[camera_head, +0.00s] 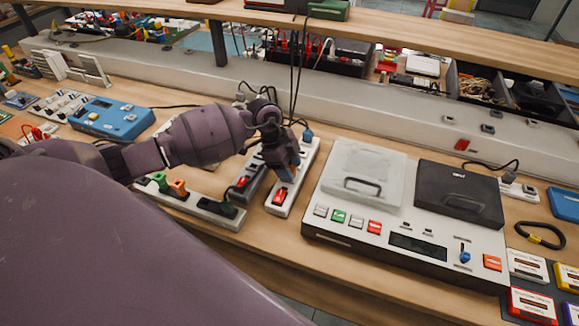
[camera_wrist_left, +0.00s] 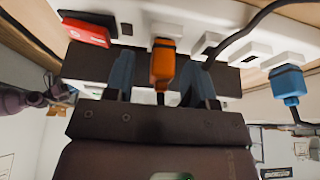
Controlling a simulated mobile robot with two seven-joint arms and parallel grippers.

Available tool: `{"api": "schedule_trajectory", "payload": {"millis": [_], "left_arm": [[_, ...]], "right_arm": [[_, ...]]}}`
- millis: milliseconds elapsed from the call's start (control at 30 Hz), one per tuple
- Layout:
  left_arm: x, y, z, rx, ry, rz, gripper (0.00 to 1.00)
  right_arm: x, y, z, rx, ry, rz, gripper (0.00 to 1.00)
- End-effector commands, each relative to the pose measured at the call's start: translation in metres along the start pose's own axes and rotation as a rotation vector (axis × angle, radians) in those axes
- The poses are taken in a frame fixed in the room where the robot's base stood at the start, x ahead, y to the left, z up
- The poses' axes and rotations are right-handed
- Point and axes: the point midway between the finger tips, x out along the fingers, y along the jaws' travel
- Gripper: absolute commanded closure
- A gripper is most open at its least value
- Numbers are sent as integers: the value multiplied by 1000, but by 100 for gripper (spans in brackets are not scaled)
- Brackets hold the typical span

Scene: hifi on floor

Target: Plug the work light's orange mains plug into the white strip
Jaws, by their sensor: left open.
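The white strip (camera_head: 311,155) lies lengthwise on the bench, with a red switch (camera_head: 279,196) at its near end and a blue plug (camera_head: 307,135) at its far end. My left gripper (camera_head: 287,174) is over the strip's near half, pointing down. In the left wrist view its two blue-grey fingers (camera_wrist_left: 160,84) are open on either side of the orange plug (camera_wrist_left: 163,62). The plug's front end meets a white socket block on the strip; how deep it sits I cannot tell. A gap shows beside each finger. In the head view my gripper mostly hides the plug.
A dark strip (camera_head: 246,183) with a red switch lies just left of the white strip. Farther left, a pale strip (camera_head: 207,213) holds green, orange and black plugs. A large white device (camera_head: 330,222) stands close on the right. Black cables hang behind my gripper.

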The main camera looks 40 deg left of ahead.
Motion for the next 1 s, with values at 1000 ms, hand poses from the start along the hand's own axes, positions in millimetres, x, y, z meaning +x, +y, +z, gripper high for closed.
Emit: {"api": "schedule_trajectory", "payload": {"millis": [1000], "left_arm": [[-114, 0, -3, 1, 1, -2, 50]], "right_arm": [[-6, 1, -12, 0, 7, 1, 57]]}}
